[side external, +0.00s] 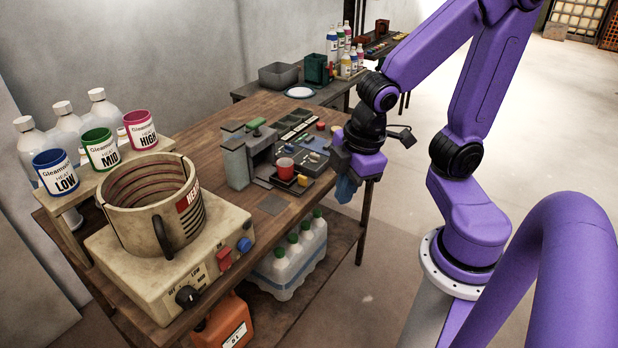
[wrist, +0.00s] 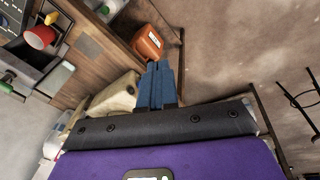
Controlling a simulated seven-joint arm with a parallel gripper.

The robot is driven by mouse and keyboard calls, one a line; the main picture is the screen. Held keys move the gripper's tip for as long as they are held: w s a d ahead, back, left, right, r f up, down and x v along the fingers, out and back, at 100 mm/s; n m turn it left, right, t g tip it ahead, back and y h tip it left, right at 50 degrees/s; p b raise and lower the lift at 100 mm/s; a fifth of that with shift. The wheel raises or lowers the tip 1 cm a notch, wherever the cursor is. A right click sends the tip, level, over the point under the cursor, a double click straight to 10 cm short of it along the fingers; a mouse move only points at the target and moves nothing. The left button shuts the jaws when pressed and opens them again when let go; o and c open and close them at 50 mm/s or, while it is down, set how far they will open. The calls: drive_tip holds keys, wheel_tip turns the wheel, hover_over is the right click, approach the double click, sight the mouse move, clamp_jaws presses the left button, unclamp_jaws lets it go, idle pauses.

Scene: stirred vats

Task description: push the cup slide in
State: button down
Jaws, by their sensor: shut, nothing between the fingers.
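A small red cup (side external: 285,165) stands upright at the front of a grey device (side external: 236,165) on the wooden table. Under it is a dark slide (side external: 288,184) with a yellow knob (side external: 303,180) at its right. The slide appears to stick out from the device; how far is hard to tell. In the wrist view the red cup (wrist: 40,37) and yellow knob (wrist: 63,49) show at the upper left. My gripper (side external: 344,190) has blue fingers, shut and empty, pointing down by the table's right edge, apart from the slide. The fingers (wrist: 159,72) also show in the wrist view.
A heater base (side external: 175,262) with a beige ring vessel (side external: 150,205) stands at the front left. Blue, green and pink labelled cups stand on a shelf behind it. A panel with knobs (side external: 312,158) adjoins the device. Bottles and an orange canister (side external: 224,322) sit below.

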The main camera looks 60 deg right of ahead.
drive_tip(key=w+d+f+n+t, duration=0.2)
drive_tip(key=w+d+f+t, duration=0.15)
drive_tip(key=w+d, duration=1)
drive_tip(key=s+d+f+n+y, duration=0.3)
drive_tip(key=s+d+f+y, duration=0.15)
drive_tip(key=d, duration=0.45)
approach(304, 189)
wheel_tip(304, 189, down, 3)
drive_tip(key=s+a, duration=0.2)
drive_tip(key=shift+w+f, duration=0.15)
drive_tip(key=shift+w, duration=0.85)
drive_tip(key=shift+w+f, duration=0.1)
drive_tip(key=shift+w, duration=0.85)
drive_tip(key=w, duration=0.9)
